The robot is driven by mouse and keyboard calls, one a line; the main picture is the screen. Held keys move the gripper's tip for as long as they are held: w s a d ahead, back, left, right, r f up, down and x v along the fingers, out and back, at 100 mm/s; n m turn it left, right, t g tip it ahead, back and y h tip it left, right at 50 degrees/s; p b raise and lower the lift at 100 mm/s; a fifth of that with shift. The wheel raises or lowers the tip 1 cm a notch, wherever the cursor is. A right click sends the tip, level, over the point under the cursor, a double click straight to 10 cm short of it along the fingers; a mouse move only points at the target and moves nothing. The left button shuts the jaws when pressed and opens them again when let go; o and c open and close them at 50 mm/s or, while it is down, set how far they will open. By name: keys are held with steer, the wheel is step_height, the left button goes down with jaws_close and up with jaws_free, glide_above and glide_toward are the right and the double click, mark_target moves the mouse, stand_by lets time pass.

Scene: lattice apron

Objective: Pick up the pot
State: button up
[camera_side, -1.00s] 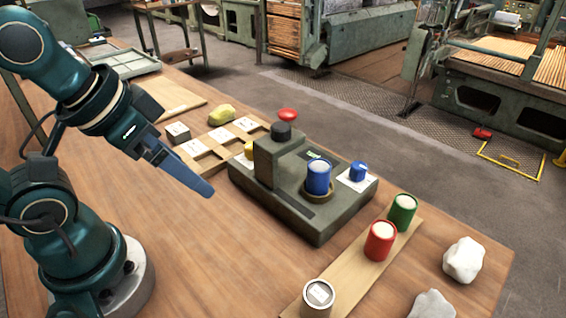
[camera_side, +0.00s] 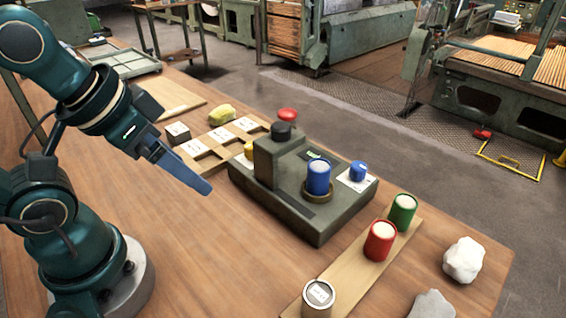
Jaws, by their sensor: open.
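Several cup-like pots are in view, and I cannot tell which one the task names. A blue pot (camera_side: 318,179) with a pale top stands upright in a round seat on a grey-green machine (camera_side: 318,226). My gripper (camera_side: 207,188) is open and empty above the table, left of the machine and apart from every pot. Its finger gap is hard to see from this side.
The table's front middle is clear.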

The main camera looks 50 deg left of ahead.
steer(key=g, duration=0.4)
glide_toward(319, 165)
step_height(319, 165, down, 5)
steer(key=shift+w+f, duration=0.1)
steer(key=shift+w, duration=0.05)
steer(key=shift+w+f, duration=0.25)
steer(key=shift+f, duration=0.1)
steer(key=shift+w+f, duration=0.15)
steer(key=shift+f, duration=1.05)
steer(key=shift+w+f, duration=0.15)
steer(key=shift+f, duration=1.05)
jaws_close()
steer(key=shift+r, duration=0.1)
